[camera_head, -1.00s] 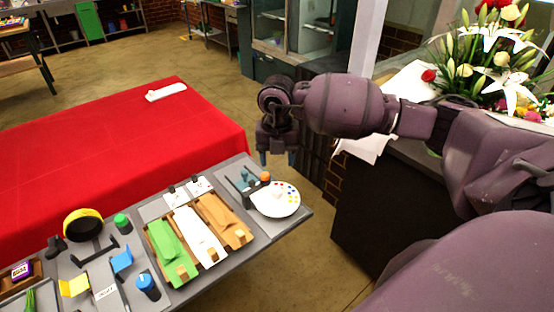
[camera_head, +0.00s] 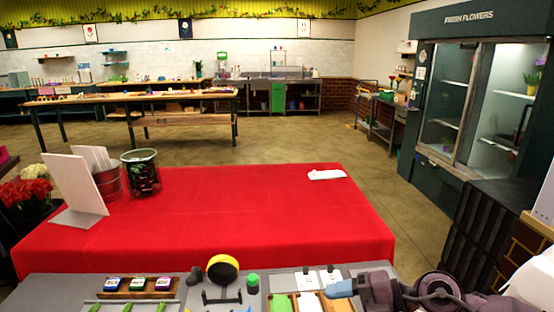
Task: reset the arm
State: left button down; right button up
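My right arm (camera_head: 440,291) is in the lower right corner of the head view, low over the right end of the grey station. Its gripper (camera_head: 340,288) points left, with blue-grey fingertips above the trays at the front edge. I cannot tell whether the fingers are open or shut, and I see nothing clearly held in them. My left gripper is not in view.
A red-covered table (camera_head: 240,210) spans the middle. It bears a white folded item (camera_head: 326,174), a dark glass vase (camera_head: 141,173) and a white board (camera_head: 75,188). The grey station holds a yellow-rimmed roll (camera_head: 222,268) and a green-capped item (camera_head: 253,283). A flower fridge (camera_head: 470,110) stands right.

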notch_tip(320, 180, up, 6)
jog(key=w+d+m+t, duration=0.1)
jog(key=d+m+t, duration=0.1)
jog(key=m+t, duration=1)
jog(key=s+d+f+m+t+h, duration=0.25)
jog(key=d+f+m+h, duration=0.35)
jog(key=d+m+h, duration=0.65)
jog(key=s+d+f+m+g+h, duration=0.1)
jog(key=s+f+m+g, duration=0.2)
jog(key=s+f+g, duration=0.6)
jog(key=s+d+f+m+g+h, duration=0.1)
jog(key=s+f+m+g, duration=0.4)
jog(key=s, duration=0.7)
jog(key=w+f+n+t, duration=0.3)
jog(key=w+f+t, duration=0.4)
jog(key=f+t, duration=0.2)
jog(key=shift+w+a+f, duration=0.25)
jog(key=shift+w+f, duration=0.05)
jog(key=shift+f, duration=0.8)
